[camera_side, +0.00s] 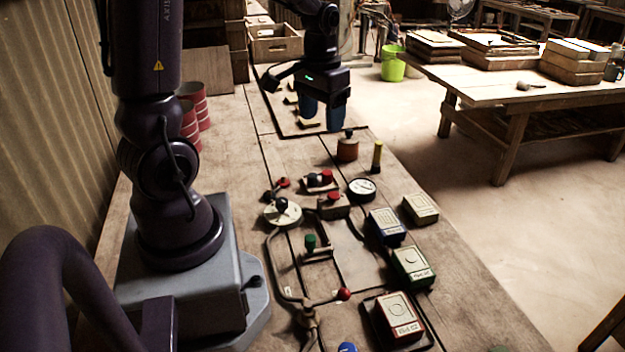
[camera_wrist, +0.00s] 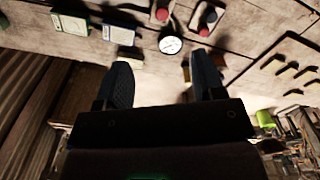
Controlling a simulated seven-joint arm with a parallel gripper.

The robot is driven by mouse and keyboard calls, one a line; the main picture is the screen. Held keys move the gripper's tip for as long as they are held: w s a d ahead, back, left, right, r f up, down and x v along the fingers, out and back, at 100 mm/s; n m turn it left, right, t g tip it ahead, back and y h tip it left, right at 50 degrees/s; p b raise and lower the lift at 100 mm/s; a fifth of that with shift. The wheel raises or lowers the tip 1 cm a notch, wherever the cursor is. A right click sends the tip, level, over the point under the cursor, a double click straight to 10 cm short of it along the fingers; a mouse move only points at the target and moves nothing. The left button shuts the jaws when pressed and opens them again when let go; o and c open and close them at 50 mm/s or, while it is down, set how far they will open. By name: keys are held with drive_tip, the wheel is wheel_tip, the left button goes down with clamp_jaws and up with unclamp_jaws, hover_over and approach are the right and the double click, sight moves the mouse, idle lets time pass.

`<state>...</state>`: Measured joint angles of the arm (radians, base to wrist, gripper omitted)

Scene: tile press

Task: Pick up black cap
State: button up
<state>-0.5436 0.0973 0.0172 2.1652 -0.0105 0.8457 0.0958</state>
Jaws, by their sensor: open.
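A small black cap (camera_side: 348,133) sits on top of a squat orange-brown jar (camera_side: 347,150) on the bench, in the side view. In the wrist view I cannot pick it out for certain; my right-hand finger covers part of that area. My gripper (camera_side: 322,112) hangs above the bench, behind and a little left of the jar, with its dark blue fingers apart and pointing down. It is empty and clear of the jar.
A tray with tan blocks (camera_side: 308,124) lies below my gripper. A yellow cylinder (camera_side: 377,157) stands right of the jar. A white gauge (camera_side: 362,188), also in the wrist view (camera_wrist: 170,45), and red knobs (camera_side: 334,196) lie nearer. Red-striped cups (camera_side: 194,97) stand at left.

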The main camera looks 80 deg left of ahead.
drive_tip(key=a+f+n+g+h, duration=0.1)
drive_tip(key=a+f, duration=0.9)
drive_tip(key=a, duration=0.2)
drive_tip(key=m, duration=0.1)
hover_over(313, 175)
drive_tip(key=shift+t+y, duration=0.3)
drive_tip(key=shift+y, duration=0.1)
drive_tip(key=f, duration=0.8)
drive_tip(key=shift+w+a+f, duration=0.1)
drive_tip(key=shift+a+f, duration=0.05)
drive_tip(key=shift+a, duration=0.05)
wheel_tip(313, 175, down, 5)
drive_tip(key=shift+d+f, duration=0.1)
drive_tip(key=shift+d, duration=0.05)
drive_tip(key=c, duration=1)
